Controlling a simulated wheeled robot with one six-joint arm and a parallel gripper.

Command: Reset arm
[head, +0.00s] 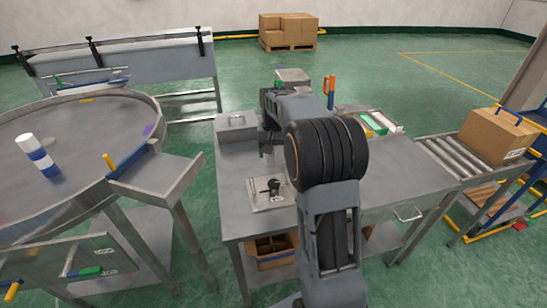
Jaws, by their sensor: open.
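My arm rises in the front centre of the head view, and its thick dark joint hides part of the worktable. My gripper (267,150) shows small and partly hidden just left of that joint, over the grey worktable (236,170). It is open, and I see nothing held in it. A metal plate with a small black part (270,190) lies on the table below and nearer than the gripper.
A grey box (236,127) stands at the table's back left. A tray with green, red and white items (378,123) is at the back right. A roller conveyor (445,158) carries a carton (495,135).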

